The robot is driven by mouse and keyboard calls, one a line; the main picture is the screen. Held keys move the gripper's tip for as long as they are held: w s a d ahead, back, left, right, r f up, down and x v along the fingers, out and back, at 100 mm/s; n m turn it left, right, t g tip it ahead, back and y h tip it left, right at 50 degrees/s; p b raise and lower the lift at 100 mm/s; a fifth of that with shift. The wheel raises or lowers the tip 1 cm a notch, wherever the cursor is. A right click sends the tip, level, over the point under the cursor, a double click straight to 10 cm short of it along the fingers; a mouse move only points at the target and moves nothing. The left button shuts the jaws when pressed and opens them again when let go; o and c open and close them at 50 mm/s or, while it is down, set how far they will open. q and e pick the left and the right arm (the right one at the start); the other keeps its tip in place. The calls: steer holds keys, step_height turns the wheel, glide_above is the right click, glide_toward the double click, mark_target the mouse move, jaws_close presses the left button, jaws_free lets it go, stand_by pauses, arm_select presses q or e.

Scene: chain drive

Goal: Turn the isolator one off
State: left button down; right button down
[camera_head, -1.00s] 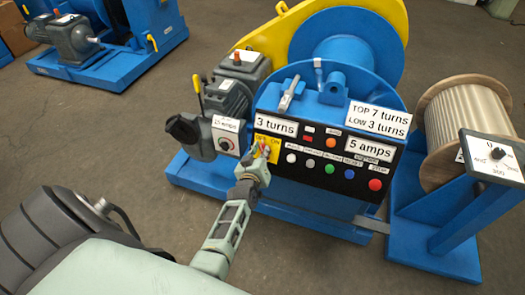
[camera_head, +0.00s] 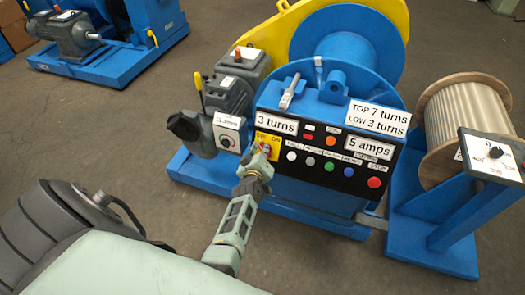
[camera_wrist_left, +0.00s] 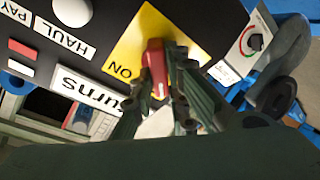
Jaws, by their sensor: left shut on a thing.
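The isolator is a red handle (camera_wrist_left: 156,66) on a yellow plate (camera_wrist_left: 181,24) marked "ON". In the head view the yellow plate (camera_head: 268,147) is at the left end of the black control panel. My left gripper (camera_head: 262,153) is at the plate, coming from below. In the wrist view the left gripper (camera_wrist_left: 160,92) has its fingers on either side of the red handle, shut on it. The fingers hide part of the handle and the lower plate. My right gripper is not in view.
The panel (camera_head: 320,171) carries several coloured buttons right of the isolator. A grey box with a dial (camera_head: 229,136) and a dark motor part (camera_head: 186,126) stand close on the left. A cable spool (camera_head: 465,125) and a dial post (camera_head: 492,157) are at right.

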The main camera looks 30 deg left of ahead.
arm_select(q)
steer(key=c, duration=1.7)
jaws_free()
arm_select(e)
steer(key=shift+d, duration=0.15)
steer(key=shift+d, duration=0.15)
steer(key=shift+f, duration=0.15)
